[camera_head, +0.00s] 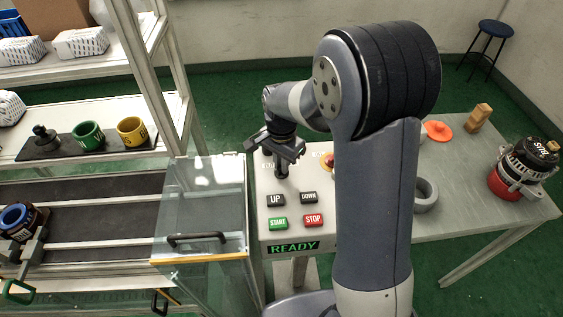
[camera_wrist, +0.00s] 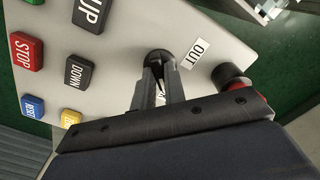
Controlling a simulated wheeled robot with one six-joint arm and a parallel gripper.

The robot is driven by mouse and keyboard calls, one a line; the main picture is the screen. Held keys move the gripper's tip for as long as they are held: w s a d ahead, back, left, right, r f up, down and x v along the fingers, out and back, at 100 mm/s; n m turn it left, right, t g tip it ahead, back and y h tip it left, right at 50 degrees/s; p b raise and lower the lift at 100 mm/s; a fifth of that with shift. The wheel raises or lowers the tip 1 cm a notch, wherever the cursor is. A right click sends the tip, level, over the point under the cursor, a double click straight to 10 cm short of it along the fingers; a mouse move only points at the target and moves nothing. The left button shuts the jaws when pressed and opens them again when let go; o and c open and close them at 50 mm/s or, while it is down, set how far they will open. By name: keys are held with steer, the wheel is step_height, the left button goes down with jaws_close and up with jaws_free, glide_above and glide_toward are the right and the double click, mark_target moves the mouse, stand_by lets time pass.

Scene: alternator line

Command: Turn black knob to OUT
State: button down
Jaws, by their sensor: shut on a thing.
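The black knob (camera_wrist: 158,58) is on the sloped grey control panel (camera_wrist: 120,45). In the wrist view a white OUT label (camera_wrist: 195,54) sits just to its right. My gripper (camera_wrist: 160,76) is shut on the knob, one finger on each side. A further white label shows partly between the fingers, its text mostly hidden. The fingers cover part of the knob, so its pointing direction cannot be told. In the head view my gripper (camera_head: 282,170) points down at the panel above the UP button, and the knob is mostly hidden there.
UP (camera_head: 275,200), DOWN (camera_head: 308,197), START (camera_head: 277,223) and STOP (camera_head: 313,220) buttons lie close by, above a green READY display (camera_head: 293,246). A black and red part (camera_wrist: 235,80) stands beside my gripper. A clear-walled guard (camera_head: 203,205) stands left of the panel.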

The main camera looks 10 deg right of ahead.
steer(key=shift+n, duration=0.3)
steer(key=n, duration=0.4)
steer(key=shift+b, duration=0.3)
steer(key=n, duration=0.4)
steer(key=shift+n, duration=0.3)
steer(key=n, duration=0.4)
steer(key=shift+b, duration=0.3)
steer(key=n, duration=0.4)
steer(key=shift+n, duration=0.4)
steer(key=c, duration=1.5)
jaws_free()
steer(key=shift+o, duration=0.2)
steer(key=shift+r, duration=0.15)
